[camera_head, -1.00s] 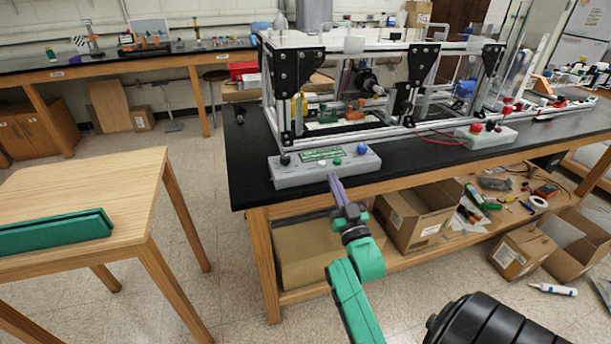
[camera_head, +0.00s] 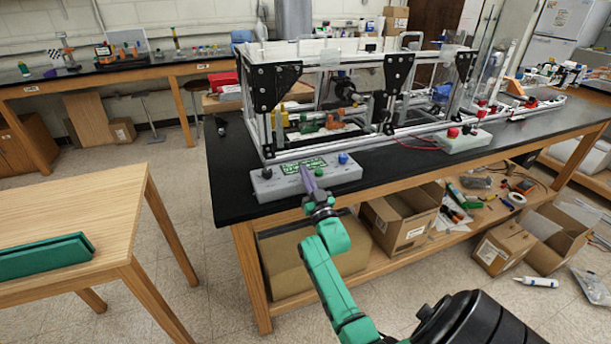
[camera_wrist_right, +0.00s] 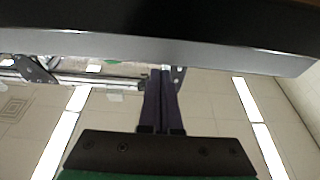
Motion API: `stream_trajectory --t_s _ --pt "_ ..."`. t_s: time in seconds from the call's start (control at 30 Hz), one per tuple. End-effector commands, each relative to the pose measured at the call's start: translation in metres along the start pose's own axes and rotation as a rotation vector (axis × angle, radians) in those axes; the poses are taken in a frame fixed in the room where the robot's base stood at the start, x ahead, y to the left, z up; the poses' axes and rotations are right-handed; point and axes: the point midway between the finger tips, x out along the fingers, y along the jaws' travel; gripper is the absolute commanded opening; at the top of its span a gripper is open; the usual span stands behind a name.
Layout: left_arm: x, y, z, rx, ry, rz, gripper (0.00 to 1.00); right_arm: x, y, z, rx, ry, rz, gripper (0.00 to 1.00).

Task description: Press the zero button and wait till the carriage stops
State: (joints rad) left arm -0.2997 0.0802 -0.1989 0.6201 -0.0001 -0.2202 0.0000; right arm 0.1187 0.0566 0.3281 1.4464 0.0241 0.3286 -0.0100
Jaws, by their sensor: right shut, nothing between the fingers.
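The grey control box (camera_head: 283,188) sits at the front left of the black-topped bench. It bears a black knob (camera_head: 267,173), a green panel (camera_head: 303,166), a green button (camera_head: 319,172) and a blue button (camera_head: 343,158). I cannot read which is zero. My right gripper (camera_head: 306,171) is shut and empty, its purple-grey fingertips over the box beside the green button; contact cannot be told. In the right wrist view the fingers (camera_wrist_right: 165,85) lie together below a grey edge. The extrusion frame (camera_head: 330,145) stands behind the box; I cannot single out its carriage. My left gripper is out of view.
A second box with a red button (camera_head: 453,132) sits further right on the bench (camera_head: 232,190). A wooden table (camera_head: 100,215) with a long green piece (camera_head: 45,255) stands left, with open floor between.

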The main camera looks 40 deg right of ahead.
Motion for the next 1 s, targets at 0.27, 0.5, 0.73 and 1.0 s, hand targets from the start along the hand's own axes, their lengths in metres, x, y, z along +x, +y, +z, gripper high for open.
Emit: stream_trajectory --t_s 0.27,0.5,0.73,1.0 --pt "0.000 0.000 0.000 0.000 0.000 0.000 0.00 -0.004 0.000 0.010 0.000 0.002 0.000 0.00" --pt "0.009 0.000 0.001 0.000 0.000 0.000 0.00 -0.007 0.000 0.020 0.000 0.001 0.000 0.00" --pt "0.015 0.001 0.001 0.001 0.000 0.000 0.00 -0.011 0.000 0.030 0.001 -0.005 0.001 0.00" --pt "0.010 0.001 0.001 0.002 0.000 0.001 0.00 -0.009 0.000 0.027 0.002 -0.012 0.000 0.00"
